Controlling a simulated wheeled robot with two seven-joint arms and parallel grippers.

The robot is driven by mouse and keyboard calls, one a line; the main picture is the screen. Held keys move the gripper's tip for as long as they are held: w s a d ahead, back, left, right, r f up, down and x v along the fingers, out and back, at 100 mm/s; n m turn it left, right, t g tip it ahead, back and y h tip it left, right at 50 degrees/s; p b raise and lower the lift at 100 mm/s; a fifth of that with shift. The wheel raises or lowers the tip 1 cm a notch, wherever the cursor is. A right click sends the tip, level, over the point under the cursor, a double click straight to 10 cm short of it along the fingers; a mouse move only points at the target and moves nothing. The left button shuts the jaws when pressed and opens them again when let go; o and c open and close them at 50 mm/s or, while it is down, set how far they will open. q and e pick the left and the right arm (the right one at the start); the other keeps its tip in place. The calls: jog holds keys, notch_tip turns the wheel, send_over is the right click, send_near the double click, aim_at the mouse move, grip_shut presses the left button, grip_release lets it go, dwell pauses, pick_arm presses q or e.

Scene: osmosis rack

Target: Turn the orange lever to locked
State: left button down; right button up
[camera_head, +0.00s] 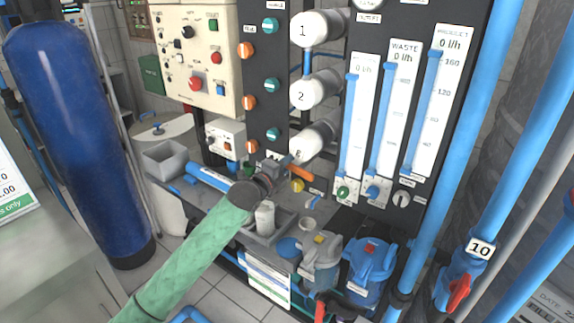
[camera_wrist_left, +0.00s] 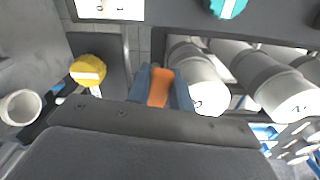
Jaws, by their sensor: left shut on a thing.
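The orange lever (camera_head: 301,172) is just below the lowest white cylinder in the head view. In the left wrist view, the orange lever (camera_wrist_left: 160,87) lies between the two blue-grey fingers of my left gripper (camera_wrist_left: 161,90), which is shut on it. In the head view my left gripper (camera_head: 272,172) is at the lever's left end, at the end of my green arm. The fingers hide part of the lever, and no locked marking can be read. My right gripper is not in view.
A dark panel with orange and teal knobs (camera_head: 271,80) rises behind. A yellow knob (camera_head: 297,186) is just below.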

pick_arm(q)
jog(key=n, duration=0.1)
jog(key=f+n, duration=0.1)
jog(key=n, duration=0.1)
jog(key=shift+f+n+p, duration=0.15)
jog(key=shift+n+p, duration=0.15)
jog(key=shift+p, duration=0.1)
jog(key=shift+f+n, duration=0.15)
jog(key=shift+n, duration=0.35)
jog(key=shift+f+n, duration=0.1)
jog(key=shift+n, duration=0.3)
jog(key=shift+s+d+f+n+p, duration=0.45)
jog(key=shift+n+p, duration=0.3)
jog(key=shift+n, duration=1.7)
jog(key=shift+s+d+f+n+p, duration=0.3)
jog(key=shift+d+f+n+p, duration=0.4)
jog(key=shift+n, duration=1.7)
jog(key=shift+s+d+f+n+p, duration=0.35)
jog(key=shift+n+p, duration=0.5)
jog(key=shift+n, duration=1.6)
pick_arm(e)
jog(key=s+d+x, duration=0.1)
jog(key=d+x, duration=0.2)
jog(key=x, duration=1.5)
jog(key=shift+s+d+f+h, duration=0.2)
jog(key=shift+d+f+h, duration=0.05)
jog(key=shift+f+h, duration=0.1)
pick_arm(q)
jog(key=shift+r, duration=0.1)
